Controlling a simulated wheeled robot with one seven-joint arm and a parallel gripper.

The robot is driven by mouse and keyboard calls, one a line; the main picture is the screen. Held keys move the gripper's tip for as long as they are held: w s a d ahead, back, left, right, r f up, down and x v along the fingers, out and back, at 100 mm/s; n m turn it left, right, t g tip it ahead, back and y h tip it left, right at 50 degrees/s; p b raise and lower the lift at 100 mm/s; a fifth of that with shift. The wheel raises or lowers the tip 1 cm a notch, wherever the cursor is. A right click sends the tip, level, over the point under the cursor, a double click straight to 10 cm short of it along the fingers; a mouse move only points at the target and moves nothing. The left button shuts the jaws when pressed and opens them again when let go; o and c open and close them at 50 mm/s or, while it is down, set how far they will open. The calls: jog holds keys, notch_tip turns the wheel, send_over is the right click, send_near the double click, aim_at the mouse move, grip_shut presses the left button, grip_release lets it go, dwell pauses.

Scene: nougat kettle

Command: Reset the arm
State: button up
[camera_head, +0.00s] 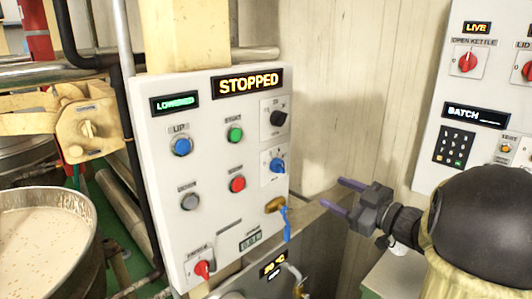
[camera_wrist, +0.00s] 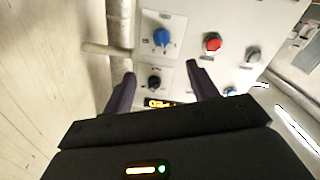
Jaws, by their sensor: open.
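My gripper (camera_head: 347,196) is open and empty. In the head view it is to the right of the white control panel (camera_head: 165,258), in front of the beige wall, with its purple fingers pointing left. My black and tan arm enters from the right edge. In the wrist view the two dark fingers of my gripper (camera_wrist: 160,84) are spread apart. Between and beyond them the panel shows a blue knob (camera_wrist: 161,37) and a black knob (camera_wrist: 154,82). The fingers appear to touch nothing.
The panel's display (camera_head: 248,83) reads STOPPED; another (camera_head: 174,103) reads LOWERED. A red button (camera_head: 237,184) and blue-handled valve (camera_head: 286,224) are on the panel side. An open kettle (camera_head: 85,194) with pale contents is at left. A second panel (camera_head: 424,151) is at right, close to my arm.

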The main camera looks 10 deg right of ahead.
notch_tip(320, 180, down, 7)
jog(key=w+a+m+g+h+p, duration=0.1)
jog(key=m+g+h+p, duration=0.25)
jog(key=m+h, duration=0.6)
jog(key=s+a+f+m+g+p, duration=0.1)
jog(key=s+a+f+g, duration=0.3)
jog(key=s, duration=0.4)
jog(key=s+a+f+m+g+p, duration=0.1)
jog(key=s+a+f+g+p, duration=0.1)
jog(key=s, duration=0.7)
jog(key=a+f+g+h, duration=0.1)
jog(key=a+g, duration=0.1)
jog(key=a, duration=0.1)
jog(key=shift+f+g+p, duration=0.35)
jog(key=shift+f+p, duration=0.05)
jog(key=shift+a, duration=0.1)
